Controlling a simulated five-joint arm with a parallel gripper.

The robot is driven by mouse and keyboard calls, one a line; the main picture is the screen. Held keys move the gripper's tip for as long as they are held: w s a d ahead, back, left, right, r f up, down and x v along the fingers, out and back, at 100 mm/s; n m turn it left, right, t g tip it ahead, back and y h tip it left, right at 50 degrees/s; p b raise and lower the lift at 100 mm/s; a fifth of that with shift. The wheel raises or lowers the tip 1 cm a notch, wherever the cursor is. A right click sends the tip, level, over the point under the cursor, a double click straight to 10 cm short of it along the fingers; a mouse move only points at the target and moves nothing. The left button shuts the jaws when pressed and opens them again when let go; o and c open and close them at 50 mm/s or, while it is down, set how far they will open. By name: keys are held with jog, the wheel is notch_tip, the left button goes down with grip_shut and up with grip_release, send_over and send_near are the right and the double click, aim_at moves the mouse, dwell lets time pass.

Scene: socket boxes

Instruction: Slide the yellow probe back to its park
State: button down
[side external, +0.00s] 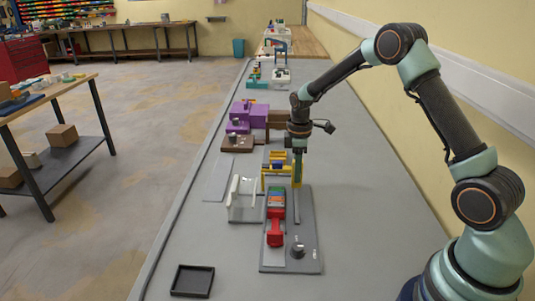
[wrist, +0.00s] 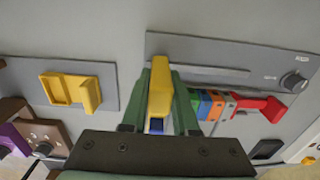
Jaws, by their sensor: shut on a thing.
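The yellow probe (wrist: 160,84) is between the green fingers of my gripper (wrist: 160,100) in the wrist view, and the fingers are shut on it. In the side view my gripper (side external: 297,172) points down beside the far end of the grey board (side external: 308,225). A yellow bracket (wrist: 72,92), which looks like the park, stands on a separate grey plate to the left in the wrist view. The probe is apart from it there. The fingers hide part of the probe, and I cannot tell whether its lower end touches anything.
The board carries coloured blocks (wrist: 207,104), a red probe (wrist: 258,107) and a dark knob (side external: 297,250). A clear-sided stand (side external: 243,200) is left of it. Purple boxes (side external: 240,118) and brown boxes are farther back. A black tray (side external: 192,281) lies near the front left.

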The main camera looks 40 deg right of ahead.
jog(key=shift+w+d, duration=0.25)
jog(key=shift+w, duration=0.05)
jog(key=c, duration=0.7)
grip_release()
jog(key=shift+s, duration=0.1)
jog(key=shift+r, duration=0.15)
notch_tip(320, 180, up, 12)
jog(key=shift+f, duration=0.1)
